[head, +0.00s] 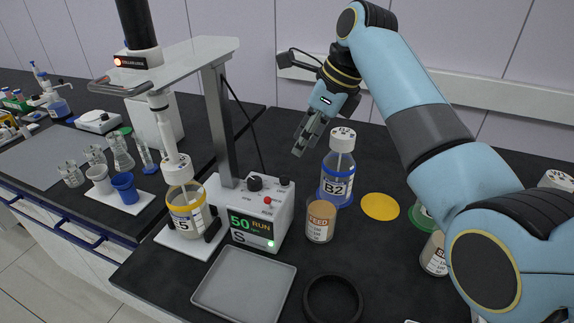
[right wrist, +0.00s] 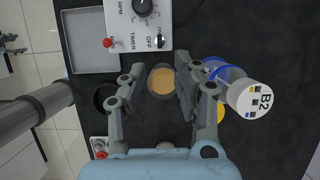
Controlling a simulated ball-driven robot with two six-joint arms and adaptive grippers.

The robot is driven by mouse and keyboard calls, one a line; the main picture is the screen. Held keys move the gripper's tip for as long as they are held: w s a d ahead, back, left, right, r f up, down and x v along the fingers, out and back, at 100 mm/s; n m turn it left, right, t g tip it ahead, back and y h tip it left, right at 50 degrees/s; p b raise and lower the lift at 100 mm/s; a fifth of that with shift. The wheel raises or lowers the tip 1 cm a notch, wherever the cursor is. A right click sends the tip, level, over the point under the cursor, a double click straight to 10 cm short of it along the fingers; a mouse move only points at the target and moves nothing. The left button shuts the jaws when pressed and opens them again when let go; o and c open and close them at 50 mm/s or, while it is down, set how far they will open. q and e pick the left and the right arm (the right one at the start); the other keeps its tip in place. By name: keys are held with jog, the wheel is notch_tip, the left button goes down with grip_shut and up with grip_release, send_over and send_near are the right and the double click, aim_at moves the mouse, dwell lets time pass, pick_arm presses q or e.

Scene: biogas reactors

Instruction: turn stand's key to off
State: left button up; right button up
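The stand's control box (head: 262,215) is white, with a lit "50 RUN" display and a green light. On its top are a black knob (head: 254,183), a red button (head: 267,201) and a small dark key (head: 284,181) at the right. In the right wrist view the key (right wrist: 160,41) sits beside the "OFF" label; its exact turn is too small to tell. My right gripper (head: 304,143) is open and empty, pointing down, above and right of the box, apart from the key. Its fingers (right wrist: 159,66) show apart in the wrist view. My left gripper is not in view.
The FEED jar (head: 320,222) stands right of the box, with bottle B2 (head: 338,172) behind it. A jar (head: 186,212) sits under the stirrer at left. A grey tray (head: 245,288) and black ring (head: 333,300) lie in front. A yellow disc (head: 380,206) lies right.

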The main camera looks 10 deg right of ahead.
send_over(285, 176)
jog(key=s+d, duration=0.1)
jog(key=d, duration=0.1)
notch_tip(285, 176, down, 5)
jog(key=shift+s+a+r, duration=0.1)
jog(key=shift+s+r, duration=0.05)
jog(key=x, duration=0.4)
jog(key=shift+a+f, duration=0.1)
jog(key=shift+f, duration=0.3)
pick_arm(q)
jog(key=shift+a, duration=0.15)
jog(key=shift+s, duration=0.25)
pick_arm(e)
grip_shut()
